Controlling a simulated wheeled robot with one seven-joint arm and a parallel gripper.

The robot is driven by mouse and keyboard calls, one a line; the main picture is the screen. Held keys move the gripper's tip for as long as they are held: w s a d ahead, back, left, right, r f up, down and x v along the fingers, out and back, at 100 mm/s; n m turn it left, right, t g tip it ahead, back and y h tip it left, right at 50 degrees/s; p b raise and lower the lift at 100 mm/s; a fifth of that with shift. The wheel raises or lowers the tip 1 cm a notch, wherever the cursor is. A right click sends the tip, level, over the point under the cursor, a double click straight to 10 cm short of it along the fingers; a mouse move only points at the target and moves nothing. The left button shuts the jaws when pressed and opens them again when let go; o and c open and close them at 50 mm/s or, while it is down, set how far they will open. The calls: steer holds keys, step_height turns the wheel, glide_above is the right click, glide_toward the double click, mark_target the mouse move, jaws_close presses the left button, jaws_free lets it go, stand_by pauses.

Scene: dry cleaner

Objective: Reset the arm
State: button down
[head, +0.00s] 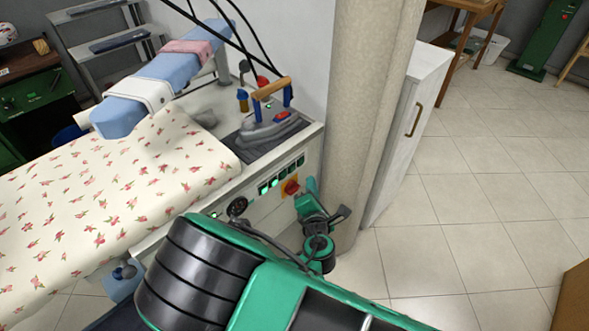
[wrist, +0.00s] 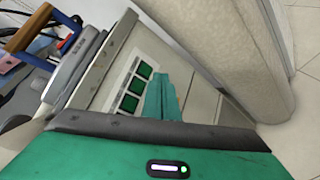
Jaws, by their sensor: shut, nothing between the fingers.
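My gripper (head: 312,192) is in front of the ironing station's control panel (head: 275,187), near its right end. In the wrist view the green gripper fingers (wrist: 161,98) are together and empty, over the panel's green switches (wrist: 131,92). I cannot tell whether they touch the panel. My green and black arm reaches up from the bottom of the head view and is bent, partly hiding the front of the station.
An iron (head: 272,128) with a wooden handle stands on the station beside a flowered cloth (head: 110,190). A beige column (head: 365,90) is close to the right of my gripper, with a white cabinet (head: 405,130) behind it. The tiled floor (head: 470,220) at right is clear.

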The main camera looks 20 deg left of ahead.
steer(key=shift+s+d, duration=0.3)
steer(key=shift+d, duration=0.4)
